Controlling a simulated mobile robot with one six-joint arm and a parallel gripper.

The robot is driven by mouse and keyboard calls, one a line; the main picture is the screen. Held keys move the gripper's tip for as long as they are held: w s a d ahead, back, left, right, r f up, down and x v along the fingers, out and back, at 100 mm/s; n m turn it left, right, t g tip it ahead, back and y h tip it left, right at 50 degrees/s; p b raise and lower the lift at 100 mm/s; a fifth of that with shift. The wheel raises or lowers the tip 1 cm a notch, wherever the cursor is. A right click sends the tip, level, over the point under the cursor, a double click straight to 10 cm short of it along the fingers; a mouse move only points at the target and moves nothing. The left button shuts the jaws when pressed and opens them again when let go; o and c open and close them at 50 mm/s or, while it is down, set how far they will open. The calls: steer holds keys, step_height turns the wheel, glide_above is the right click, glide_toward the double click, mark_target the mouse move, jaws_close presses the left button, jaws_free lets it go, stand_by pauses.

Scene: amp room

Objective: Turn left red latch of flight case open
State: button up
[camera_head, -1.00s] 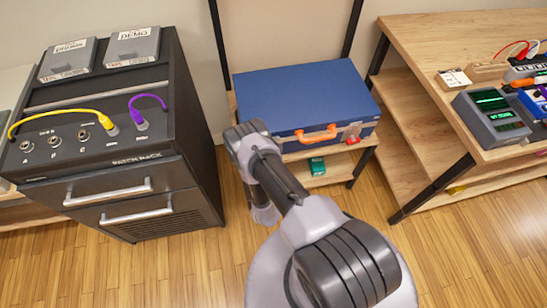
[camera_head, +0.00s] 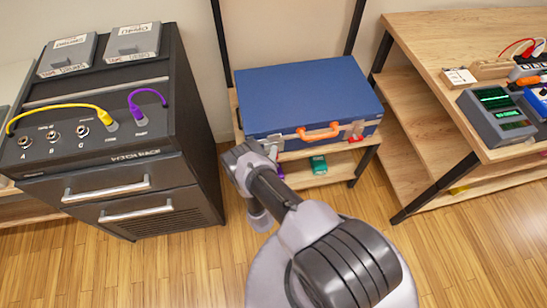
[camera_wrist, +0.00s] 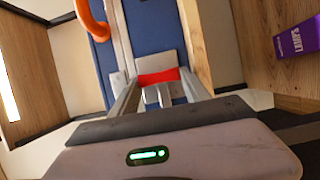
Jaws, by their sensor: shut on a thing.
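The blue flight case (camera_head: 305,92) lies on a small wooden shelf, with an orange handle (camera_head: 318,131) on its front. A silver plate with a red latch (camera_head: 355,137) sits right of the handle. My arm hides the left latch in the head view. In the wrist view the left red latch (camera_wrist: 158,76) lies against a pale plate on the blue case front, between the fingers of my gripper (camera_wrist: 157,92). The gripper is shut on it. The orange handle also shows at the upper left of the wrist view (camera_wrist: 90,18).
A dark rack cabinet (camera_head: 110,160) stands close on the left of my arm. A wooden workbench (camera_head: 430,60) with devices stands on the right. Wooden floor is open in front.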

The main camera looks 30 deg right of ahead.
stand_by(0.5)
steer(key=o, duration=1.4)
